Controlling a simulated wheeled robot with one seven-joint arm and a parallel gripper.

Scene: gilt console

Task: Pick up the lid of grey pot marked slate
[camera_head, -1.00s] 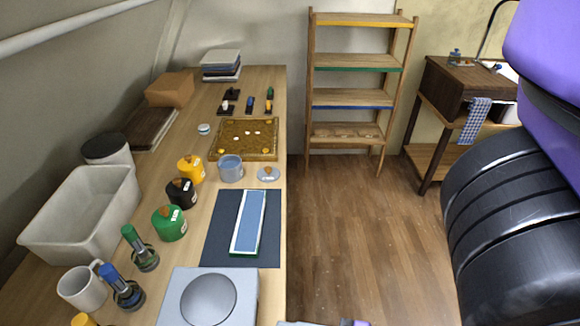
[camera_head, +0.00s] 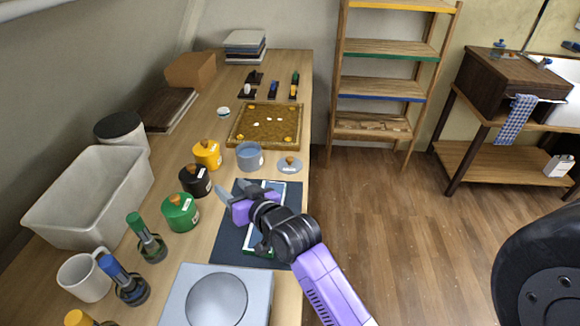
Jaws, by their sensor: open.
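The grey-blue pot (camera_head: 250,156) stands open on the table, with a white label too small to read. Its round grey lid (camera_head: 289,166) with a wooden knob lies flat on the table just right of the pot, near the table's right edge. My gripper (camera_head: 231,189) is open and empty, with its two dark fingers pointing up and left. It hovers over the dark mat, below the pot and to the lower left of the lid, touching neither as far as I can tell.
Lidded yellow (camera_head: 207,154), black (camera_head: 195,180) and green (camera_head: 180,213) pots stand left of my gripper. A dark mat (camera_head: 228,240) with a framed blue panel lies under my arm. A patterned board (camera_head: 265,125) is beyond the grey pot. Open floor lies right of the table.

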